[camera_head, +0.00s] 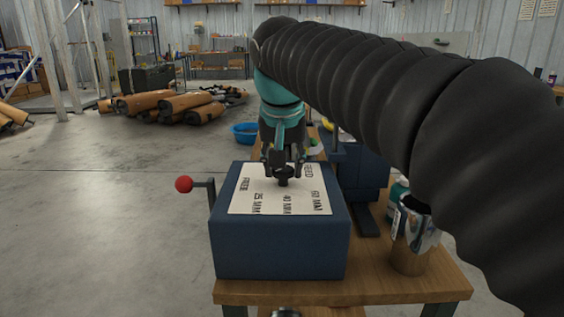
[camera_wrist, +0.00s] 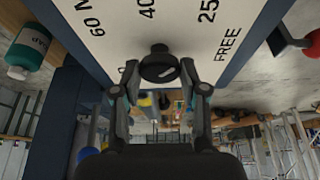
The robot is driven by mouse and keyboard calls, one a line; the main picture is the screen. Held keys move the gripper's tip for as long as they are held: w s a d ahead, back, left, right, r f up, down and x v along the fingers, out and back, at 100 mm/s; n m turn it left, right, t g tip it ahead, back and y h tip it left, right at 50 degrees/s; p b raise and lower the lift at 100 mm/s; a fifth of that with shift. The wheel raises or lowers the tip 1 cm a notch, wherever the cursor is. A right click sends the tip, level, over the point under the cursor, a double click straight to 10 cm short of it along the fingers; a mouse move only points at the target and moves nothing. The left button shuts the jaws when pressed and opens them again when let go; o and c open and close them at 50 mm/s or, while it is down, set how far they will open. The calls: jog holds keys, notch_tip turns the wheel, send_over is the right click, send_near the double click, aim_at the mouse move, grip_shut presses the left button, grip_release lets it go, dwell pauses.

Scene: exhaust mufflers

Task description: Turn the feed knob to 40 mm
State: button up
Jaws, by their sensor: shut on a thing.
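The feed knob (camera_head: 283,181) is black and stands on the white label plate (camera_head: 250,200) on top of a blue box (camera_head: 280,250). The plate reads FEED, FREE, 25 MM, 40 MM and 60 MM. My gripper (camera_head: 284,166) reaches the knob from the far side. In the wrist view its fingertips (camera_wrist: 160,80) are on both sides of the round knob (camera_wrist: 159,64), shut on it. A small pale mark shows on the knob's lower right in that view. I cannot tell which label the knob points to.
A lever with a red ball (camera_head: 184,184) sticks out at the box's left. The box stands on a wooden bench (camera_head: 400,285). A green soap bottle (camera_head: 397,193) and a brown container (camera_head: 408,255) stand at its right. A blue basin (camera_head: 245,132) is behind.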

jog(key=n, duration=0.2)
jog(key=n+y, duration=0.1)
jog(key=n, duration=0.1)
jog(key=shift+d+y, duration=0.2)
jog(key=shift+y, duration=0.1)
jog(key=shift+w+d+f+n+g+y, duration=0.1)
jog(key=shift+n+g+y, duration=0.3)
jog(key=shift+n, duration=0.85)
jog(key=shift+n+g+y, duration=0.3)
jog(key=shift+n+y, duration=0.1)
jog(key=shift+n, duration=0.85)
jog(key=o, duration=1.1)
jog(key=v, duration=1.2)
